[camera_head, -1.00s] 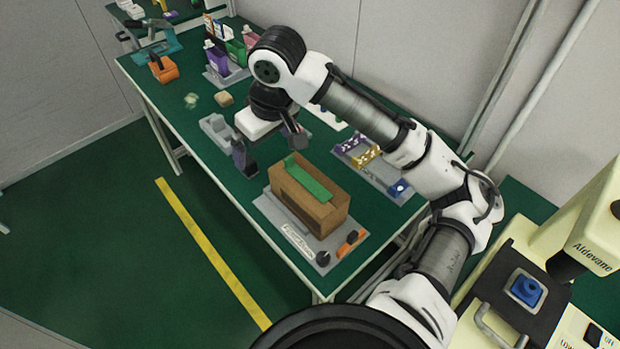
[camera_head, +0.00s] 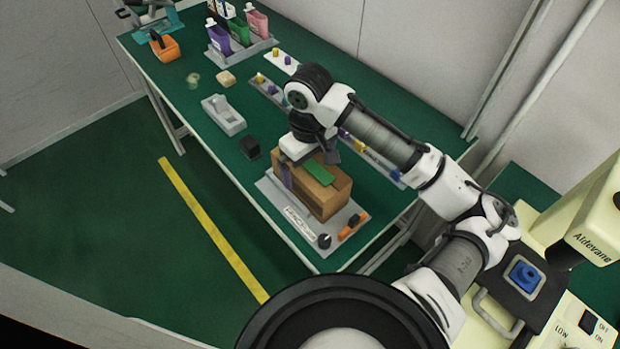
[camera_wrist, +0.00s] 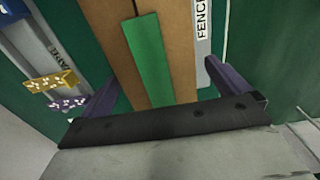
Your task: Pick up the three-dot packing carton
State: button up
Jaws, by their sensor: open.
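The brown packing carton (camera_head: 325,203) stands on a grey board (camera_head: 282,212) near the front end of the green table. A green strip (camera_head: 318,173) lies along its top. I cannot make out any dots on it. My gripper (camera_head: 308,167) is open over the carton's far end in the head view. In the wrist view the carton (camera_wrist: 112,45) and its green strip (camera_wrist: 150,62) run between the two purple fingers of my gripper (camera_wrist: 163,95). One finger is on each side, and whether they touch the carton is unclear.
An orange item (camera_head: 353,227) and a black knob (camera_head: 324,241) sit at the board's near edge. A small black block (camera_head: 250,147) and a grey holder (camera_head: 224,115) stand to the left. Yellow and purple dotted pieces (camera_wrist: 52,82) lie beside the carton in the wrist view.

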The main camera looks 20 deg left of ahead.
jog(key=shift+w+d+f, duration=0.1)
jog(key=shift+f, duration=1.7)
jog(key=c, duration=1)
jog(key=shift+c, duration=0.2)
jog(key=shift+r, duration=0.1)
notch_tip(320, 180, up, 20)
jog(key=shift+b, duration=0.3)
